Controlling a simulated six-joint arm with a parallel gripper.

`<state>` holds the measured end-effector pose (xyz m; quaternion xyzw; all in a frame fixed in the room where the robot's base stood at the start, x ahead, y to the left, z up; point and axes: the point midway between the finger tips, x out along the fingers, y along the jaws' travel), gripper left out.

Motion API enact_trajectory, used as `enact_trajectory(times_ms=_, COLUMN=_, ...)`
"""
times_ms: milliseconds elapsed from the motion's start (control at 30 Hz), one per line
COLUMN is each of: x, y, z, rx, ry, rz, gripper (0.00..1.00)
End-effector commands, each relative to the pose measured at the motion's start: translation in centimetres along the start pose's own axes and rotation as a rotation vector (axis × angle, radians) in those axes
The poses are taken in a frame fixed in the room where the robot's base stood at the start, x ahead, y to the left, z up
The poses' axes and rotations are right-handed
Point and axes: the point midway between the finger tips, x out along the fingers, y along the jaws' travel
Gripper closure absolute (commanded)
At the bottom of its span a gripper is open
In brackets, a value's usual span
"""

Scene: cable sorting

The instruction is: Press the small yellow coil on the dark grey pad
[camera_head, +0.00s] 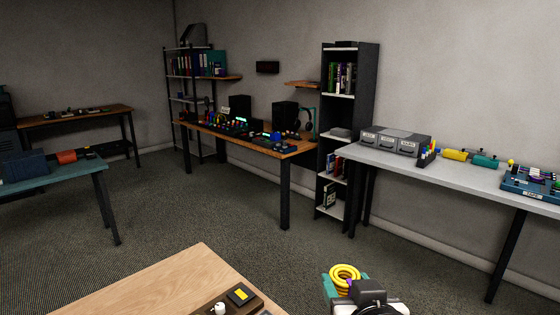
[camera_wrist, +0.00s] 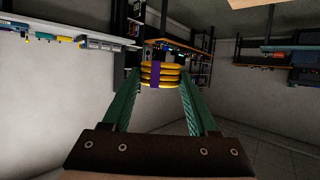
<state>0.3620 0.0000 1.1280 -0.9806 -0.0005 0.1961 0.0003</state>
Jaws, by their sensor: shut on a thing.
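A yellow coil (camera_head: 345,277) with a purple band sits between the green fingers of my gripper (camera_head: 346,285), low and right of centre in the head view. In the wrist view the coil (camera_wrist: 160,74) is clamped between the two fingertips, seen edge-on as stacked loops, with the purple band facing the camera. My gripper is shut on it and holds it in the air, right of the wooden table. A dark pad with a yellow patch (camera_head: 241,294) lies near the table's right corner; I cannot tell whether it is the dark grey pad.
The wooden table (camera_head: 150,285) is bare over most of its visible top. A small white knob-like object (camera_head: 220,308) stands next to the pad. A grey bench (camera_head: 450,173), a wooden desk (camera_head: 250,140) and a teal-topped table (camera_head: 50,180) stand farther off, across open carpet.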

Motion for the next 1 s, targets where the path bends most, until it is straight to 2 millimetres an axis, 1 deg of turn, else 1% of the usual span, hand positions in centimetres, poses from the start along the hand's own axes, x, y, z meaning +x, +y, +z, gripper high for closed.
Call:
enact_trajectory(times_ms=167, x=0.3, y=0.2, z=0.0, rx=-0.002, ry=0.002, rz=0.004, gripper=1.00)
enact_trajectory(times_ms=267, x=1.8, y=1.7, z=0.1, rx=-0.008, ry=0.008, rz=0.026, gripper=1.00)
enact_trajectory(times_ms=367, x=4.8, y=4.2, z=0.6, rx=-0.017, ry=0.011, rz=0.034, gripper=1.00)
enact_trajectory(times_ms=400, x=6.3, y=4.8, z=0.8, rx=-0.021, ry=0.011, rz=0.020, gripper=1.00)
enact_trajectory(times_ms=467, x=8.5, y=5.2, z=0.9, rx=-0.028, ry=0.010, rz=-0.014, gripper=1.00)
enact_trajectory(times_ms=533, x=11.2, y=5.0, z=0.7, rx=-0.041, ry=0.010, rz=-0.067, gripper=1.00)
enact_trajectory(times_ms=567, x=12.5, y=4.6, z=0.6, rx=-0.048, ry=0.010, rz=-0.092, gripper=1.00)
enact_trajectory(times_ms=600, x=14.3, y=3.9, z=0.4, rx=-0.060, ry=0.011, rz=-0.127, gripper=1.00)
enact_trajectory(times_ms=667, x=16.9, y=2.7, z=0.2, rx=-0.079, ry=0.012, rz=-0.177, gripper=1.00)
enact_trajectory(times_ms=700, x=18.6, y=1.6, z=0.1, rx=-0.094, ry=0.014, rz=-0.212, gripper=1.00)
enact_trajectory(times_ms=767, x=21.3, y=-0.1, z=0.3, rx=-0.115, ry=0.015, rz=-0.264, gripper=1.00)
enact_trajectory(times_ms=800, x=23.2, y=-1.5, z=0.6, rx=-0.131, ry=0.016, rz=-0.302, gripper=1.00)
enact_trajectory(times_ms=867, x=26.0, y=-3.9, z=1.3, rx=-0.156, ry=0.016, rz=-0.362, gripper=1.00)
enact_trajectory(times_ms=900, x=27.9, y=-5.6, z=2.1, rx=-0.172, ry=0.016, rz=-0.404, gripper=1.00)
enact_trajectory(times_ms=967, x=30.5, y=-8.4, z=3.6, rx=-0.198, ry=0.015, rz=-0.468, gripper=1.00)
enact_trajectory(times_ms=1000, x=32.1, y=-10.2, z=4.8, rx=-0.214, ry=0.013, rz=-0.509, gripper=1.00)
